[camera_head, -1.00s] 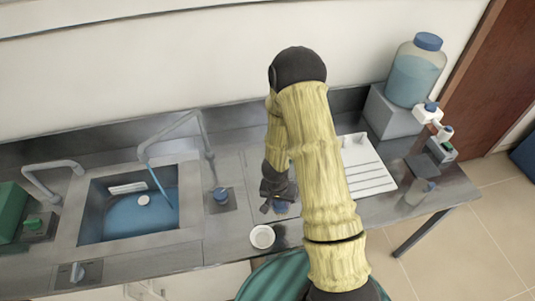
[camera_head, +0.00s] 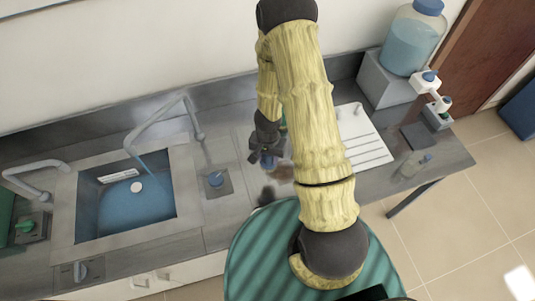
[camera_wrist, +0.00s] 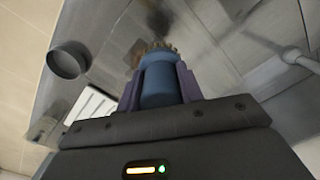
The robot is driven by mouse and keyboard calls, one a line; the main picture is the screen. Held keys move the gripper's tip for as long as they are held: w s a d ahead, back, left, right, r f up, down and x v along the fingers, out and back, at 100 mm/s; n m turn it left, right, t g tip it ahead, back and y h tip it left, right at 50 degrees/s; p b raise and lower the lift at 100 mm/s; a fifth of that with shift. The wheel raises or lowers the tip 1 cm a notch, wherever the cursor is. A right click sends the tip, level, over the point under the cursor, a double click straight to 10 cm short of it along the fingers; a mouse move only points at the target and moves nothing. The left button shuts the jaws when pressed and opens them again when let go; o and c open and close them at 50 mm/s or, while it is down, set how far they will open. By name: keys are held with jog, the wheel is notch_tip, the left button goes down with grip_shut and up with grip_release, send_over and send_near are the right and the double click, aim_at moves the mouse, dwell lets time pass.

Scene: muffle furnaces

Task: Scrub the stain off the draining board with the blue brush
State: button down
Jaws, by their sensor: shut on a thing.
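My gripper (camera_head: 267,160) is shut on the blue brush (camera_wrist: 160,82), whose tan bristles (camera_wrist: 158,48) point away from the jaws. In the wrist view the fingers stand on both sides of the blue handle. The gripper is over the steel draining surface (camera_head: 240,200), between the sink and a white ridged board (camera_head: 362,140). A dark smudge (camera_wrist: 158,20) shows on the steel beyond the bristles; a dark patch (camera_head: 267,193) also shows in the head view. I cannot tell whether the bristles touch the steel. My arm hides part of the counter.
A round cup (camera_wrist: 68,60) stands on the steel in the wrist view. A large blue-capped bottle (camera_head: 412,45) and small bottles are at right.

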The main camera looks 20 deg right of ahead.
aim_at(267, 164)
jog(key=shift+w+f+b, duration=0.15)
jog(key=shift+f+b, duration=2.4)
jog(key=shift+b, duration=0.05)
